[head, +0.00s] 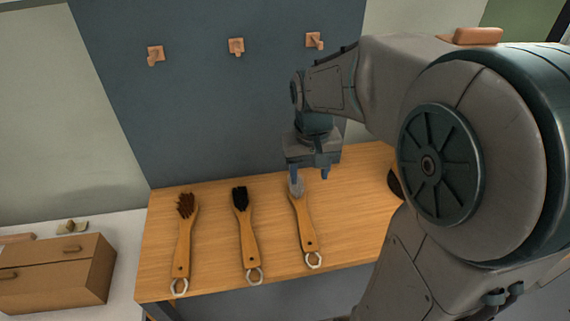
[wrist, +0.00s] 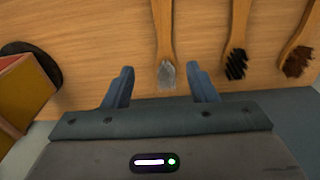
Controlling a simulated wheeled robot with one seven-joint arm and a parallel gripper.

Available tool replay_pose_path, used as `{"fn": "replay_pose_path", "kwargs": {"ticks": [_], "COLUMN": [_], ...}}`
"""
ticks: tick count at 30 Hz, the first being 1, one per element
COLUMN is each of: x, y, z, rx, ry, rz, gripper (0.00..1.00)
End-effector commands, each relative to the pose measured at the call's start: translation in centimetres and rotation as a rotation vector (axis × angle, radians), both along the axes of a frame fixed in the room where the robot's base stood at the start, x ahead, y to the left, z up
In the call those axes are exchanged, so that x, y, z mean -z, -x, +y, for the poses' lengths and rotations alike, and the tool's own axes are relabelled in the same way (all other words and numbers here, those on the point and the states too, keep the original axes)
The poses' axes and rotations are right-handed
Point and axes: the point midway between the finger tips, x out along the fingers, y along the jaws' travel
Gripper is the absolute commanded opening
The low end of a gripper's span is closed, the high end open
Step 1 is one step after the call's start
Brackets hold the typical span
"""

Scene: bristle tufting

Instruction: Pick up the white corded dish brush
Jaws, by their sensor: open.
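The white corded dish brush (head: 304,222) lies on the wooden table, the rightmost of a row of brushes in the head view. It has a wooden handle, pale grey-white bristles and a cord loop at the handle end. In the wrist view its bristle head (wrist: 167,75) sits between the two fingers, with the handle running up out of frame. My gripper (head: 310,173) is open, pointing down over the bristle end. In the wrist view the blue fingers of my gripper (wrist: 161,88) stand apart on both sides of the head, with gaps and nothing held.
A black-bristled brush (head: 245,231) and a brown-bristled brush (head: 184,240) lie to the left on the table (head: 349,205). Pegs (head: 236,47) are on the dark wall panel behind. A brown box (head: 55,272) stands at the left. A red and yellow object (wrist: 22,88) is in the wrist view.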

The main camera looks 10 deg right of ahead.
Motion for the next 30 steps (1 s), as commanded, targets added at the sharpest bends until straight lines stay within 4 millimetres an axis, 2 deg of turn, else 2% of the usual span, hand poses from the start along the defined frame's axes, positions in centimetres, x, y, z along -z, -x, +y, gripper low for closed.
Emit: {"fn": "replay_pose_path", "kwargs": {"ticks": [1, 3, 9, 13, 21, 30], "x": [1.2, 2.0, 3.4, 5.0, 10.2, 12.7], "y": [-1.2, -2.5, -4.4, -4.6, -4.5, -4.4], "z": [-0.1, -0.1, -0.2, -0.2, -0.2, -0.2], "rx": [0.003, 0.004, 0.008, 0.01, 0.009, 0.008], "ry": [-0.006, -0.013, -0.027, -0.029, -0.029, -0.028], "rz": [0.021, 0.04, 0.066, 0.072, 0.073, 0.071], "gripper": [0.52, 0.52, 0.52, 0.52, 0.52, 0.52]}}
